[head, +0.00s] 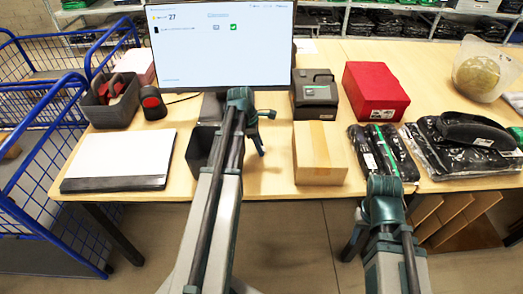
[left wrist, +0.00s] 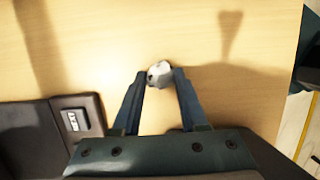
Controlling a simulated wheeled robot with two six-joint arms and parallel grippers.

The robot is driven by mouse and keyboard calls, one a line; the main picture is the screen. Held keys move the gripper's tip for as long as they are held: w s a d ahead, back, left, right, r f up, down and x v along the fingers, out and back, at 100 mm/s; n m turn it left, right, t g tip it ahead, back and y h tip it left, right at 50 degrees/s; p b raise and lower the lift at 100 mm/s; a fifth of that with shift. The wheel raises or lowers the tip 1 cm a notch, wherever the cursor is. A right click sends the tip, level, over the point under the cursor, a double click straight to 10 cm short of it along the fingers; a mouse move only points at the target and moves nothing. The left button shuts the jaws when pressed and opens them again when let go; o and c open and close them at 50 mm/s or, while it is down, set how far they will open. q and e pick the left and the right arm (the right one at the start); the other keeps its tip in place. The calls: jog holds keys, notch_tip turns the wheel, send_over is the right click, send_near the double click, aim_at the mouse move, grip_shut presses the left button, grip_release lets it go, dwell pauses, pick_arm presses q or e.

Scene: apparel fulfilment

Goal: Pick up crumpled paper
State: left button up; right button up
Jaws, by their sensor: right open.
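The crumpled paper (left wrist: 159,74) is a small whitish-grey ball with dark spots. It sits between the fingertips of my left gripper (left wrist: 160,80) in the left wrist view, touching both fingers. The gripper's shadow falls apart from it on the tabletop, so the ball appears held above the table. In the head view my left gripper (head: 250,108) is in front of the monitor, and the paper cannot be made out there. My right gripper (head: 385,190) is open, low at the table's front edge near the black bagged garments (head: 384,150).
A monitor (head: 220,45) stands at the back. A dark bin (head: 203,150) is partly behind my left arm. A cardboard box (head: 318,155), a red box (head: 376,90), a black printer (head: 315,92) and a white pad (head: 120,155) stand around. A blue cage cart (head: 50,150) is at left.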

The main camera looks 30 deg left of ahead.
aim_at(264, 148)
pick_arm(q)
jog(key=shift+r, duration=0.25)
grip_shut()
jog(key=shift+r+p, duration=0.75)
jog(key=shift+p, duration=0.3)
jog(key=shift+r+p, duration=0.85)
jog(key=shift+r, duration=0.05)
jog(key=s+d, duration=0.3)
jog(key=s, duration=0.1)
jog(key=s+d+r+p, duration=0.1)
jog(key=s+d, duration=0.2)
jog(key=s, duration=0.1)
jog(key=s+d, duration=0.4)
jog(key=shift+s+r, duration=0.2)
